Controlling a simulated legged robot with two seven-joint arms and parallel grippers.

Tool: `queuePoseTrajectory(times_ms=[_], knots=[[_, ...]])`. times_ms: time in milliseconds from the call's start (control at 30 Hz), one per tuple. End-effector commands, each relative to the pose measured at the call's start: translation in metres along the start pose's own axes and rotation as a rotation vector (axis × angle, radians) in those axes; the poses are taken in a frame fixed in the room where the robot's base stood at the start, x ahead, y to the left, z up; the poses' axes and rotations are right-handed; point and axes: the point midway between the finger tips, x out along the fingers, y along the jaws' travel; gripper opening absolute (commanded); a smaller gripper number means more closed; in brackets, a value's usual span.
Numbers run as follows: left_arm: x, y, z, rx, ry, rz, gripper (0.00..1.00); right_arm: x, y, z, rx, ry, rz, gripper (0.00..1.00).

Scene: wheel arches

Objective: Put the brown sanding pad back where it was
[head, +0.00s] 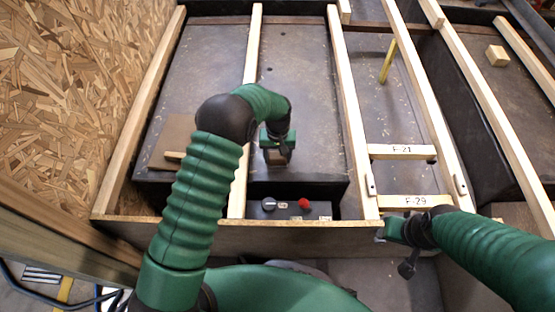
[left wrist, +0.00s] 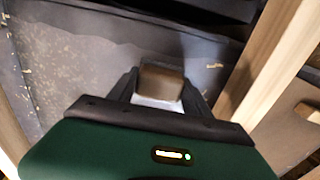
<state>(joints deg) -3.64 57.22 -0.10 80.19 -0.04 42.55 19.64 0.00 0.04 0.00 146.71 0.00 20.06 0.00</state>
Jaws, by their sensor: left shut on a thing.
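The brown sanding pad (left wrist: 161,82) is a small block with a pale lower face, seen between the two fingers of my left gripper (left wrist: 158,92) in the left wrist view. In the head view the left gripper (head: 277,150) is over the dark panel (head: 300,90) between two wooden ribs, with the pad (head: 275,158) below it. Whether the pad touches the panel I cannot tell. My right gripper (head: 388,231) is at the front right, by the strip marked F-29 (head: 415,201); its jaw opening is unclear.
A dark control box (head: 290,209) with a red button is at the front edge. A strip marked F-21 (head: 402,151), a yellow stick (head: 388,62) and a wooden block (head: 497,55) are to the right.

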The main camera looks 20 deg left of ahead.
Motion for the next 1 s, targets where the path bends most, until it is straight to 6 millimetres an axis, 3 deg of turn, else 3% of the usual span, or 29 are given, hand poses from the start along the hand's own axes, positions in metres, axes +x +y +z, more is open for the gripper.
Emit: queuePoseTrajectory(times_ms=[233, 267, 400, 733, 867, 1000], knots=[[0.002, 0.0, 0.001, 0.0, -0.001, -0.001, 0.07, -0.002, 0.0, -0.001, 0.0, 0.002, 0.0, 0.45], [0.001, 0.0, 0.001, 0.0, -0.001, -0.001, 0.61, -0.002, 0.0, -0.001, 0.0, 0.002, 0.0, 0.45], [0.001, 0.0, 0.001, 0.0, -0.001, 0.0, 0.8, -0.002, 0.0, -0.001, 0.0, 0.002, 0.0, 0.45], [-0.003, 0.0, 0.0, 0.0, 0.001, 0.0, 0.8, -0.003, 0.0, -0.001, 0.0, 0.001, 0.0, 0.45], [-0.027, 0.0, 0.0, 0.0, 0.003, 0.001, 0.8, -0.016, 0.0, -0.004, 0.0, 0.001, 0.0, 0.45], [-0.066, 0.0, 0.0, 0.0, 0.004, 0.001, 0.8, -0.034, 0.0, -0.009, 0.0, 0.001, 0.0, 0.45]])
